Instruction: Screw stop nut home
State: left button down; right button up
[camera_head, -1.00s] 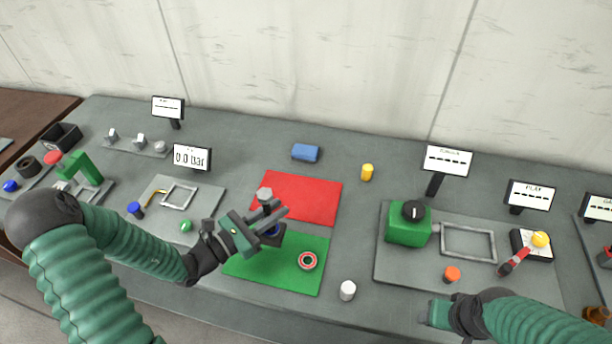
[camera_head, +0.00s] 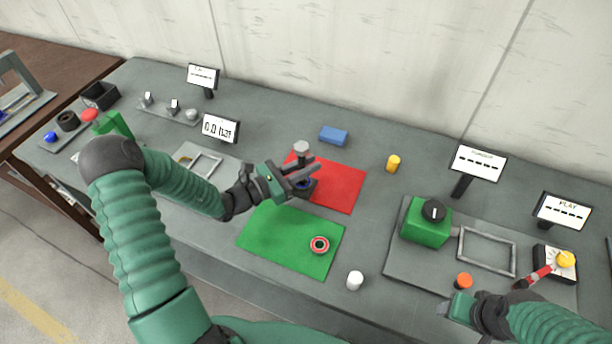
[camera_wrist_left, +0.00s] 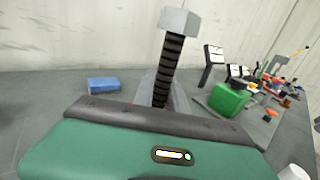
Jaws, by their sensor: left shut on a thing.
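The jack has a grey hexagonal head (camera_head: 301,147) and a dark block with a blue part (camera_head: 305,187), partly hidden by the fingers. It is at the left side of the red mat (camera_head: 340,188); I cannot tell whether it touches the mat. In the left wrist view its black threaded screw (camera_wrist_left: 168,65) stands up beyond the gripper, slightly tilted.
A white cylinder (camera_head: 355,281) is near the front edge. A green box with a black knob (camera_head: 427,222) is on a plate at right. Several signs stand around the table.

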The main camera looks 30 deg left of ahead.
pick_arm(q)
jog(key=w+a+f, duration=0.1)
jog(key=w, duration=0.1)
jog(key=w+a+f, duration=0.2)
jog(key=w, duration=0.1)
jog(key=w+a+f+p, duration=0.1)
jog(key=w+a, duration=0.1)
jog(key=w, duration=0.1)
jog(key=shift+w+a+f, duration=0.1)
jog(key=shift+w+f, duration=0.1)
jog(key=shift+f, duration=0.05)
pick_arm(e)
jog(key=shift+a+r, duration=0.7)
pick_arm(q)
jog(key=shift+r, duration=0.1)
pick_arm(e)
jog(key=shift+d, duration=0.1)
pick_arm(q)
jog(key=shift+d, duration=0.25)
jog(key=c, duration=1.8)
grip_release()
jog(key=shift+f, duration=0.25)
jog(key=o, duration=0.5)
jog(key=shift+s, duration=0.1)
jog(key=shift+c, duration=0.2)
pick_arm(e)
jog(key=shift+s+d+f, duration=0.1)
